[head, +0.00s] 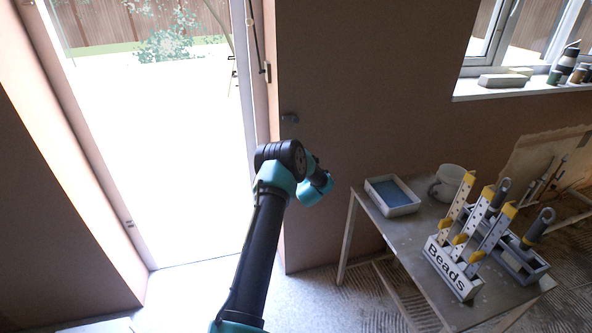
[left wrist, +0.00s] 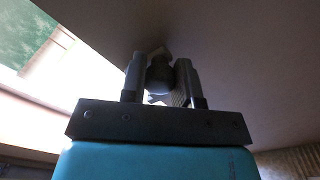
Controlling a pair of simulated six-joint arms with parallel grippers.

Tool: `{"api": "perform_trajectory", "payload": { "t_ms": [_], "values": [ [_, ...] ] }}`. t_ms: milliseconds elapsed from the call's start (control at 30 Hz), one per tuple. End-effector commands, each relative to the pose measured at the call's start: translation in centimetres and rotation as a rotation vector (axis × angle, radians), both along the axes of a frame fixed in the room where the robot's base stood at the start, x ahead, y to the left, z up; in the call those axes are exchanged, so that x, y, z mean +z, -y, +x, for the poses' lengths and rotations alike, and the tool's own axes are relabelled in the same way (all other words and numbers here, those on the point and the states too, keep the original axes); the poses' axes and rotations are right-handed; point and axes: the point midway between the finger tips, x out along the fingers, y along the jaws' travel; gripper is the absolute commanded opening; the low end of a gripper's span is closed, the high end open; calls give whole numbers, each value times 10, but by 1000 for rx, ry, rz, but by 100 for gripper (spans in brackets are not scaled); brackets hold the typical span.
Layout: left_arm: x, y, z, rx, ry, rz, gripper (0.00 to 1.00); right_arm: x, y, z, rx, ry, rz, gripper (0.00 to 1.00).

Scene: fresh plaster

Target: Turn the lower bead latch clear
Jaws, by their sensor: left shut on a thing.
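My left arm reaches up past the edge of the doorway, with its wrist turned toward the wall. In the head view its fingers are hidden behind the wrist. In the left wrist view my left gripper (left wrist: 160,82) has its two fingers on either side of a dark rounded piece (left wrist: 160,74), shut on it. This seems to be the latch, but its shape and how far it is turned are unclear. A paler part shows behind it, close to the wall. My right gripper is not in view.
A bench (head: 417,229) at right holds a blue-lined tray (head: 392,209), a white bucket (head: 452,176) and a "Beads" box (head: 447,270) with upright yellow-ended strips. The bright doorway (head: 165,150) is open at left. A windowsill (head: 520,90) with jars is at upper right.

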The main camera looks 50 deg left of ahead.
Motion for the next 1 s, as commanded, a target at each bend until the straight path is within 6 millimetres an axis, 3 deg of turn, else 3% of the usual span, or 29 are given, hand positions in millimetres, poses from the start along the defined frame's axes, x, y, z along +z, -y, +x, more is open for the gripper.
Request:
{"api": "perform_trajectory", "payload": {
  "t_ms": [467, 1000],
  "values": [
    [0, 0, 0, 0, -170, 86, 5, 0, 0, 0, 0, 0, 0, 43],
    [-1, 0, 0, 0, -609, 308, 5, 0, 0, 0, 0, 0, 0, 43]
  ]
}}
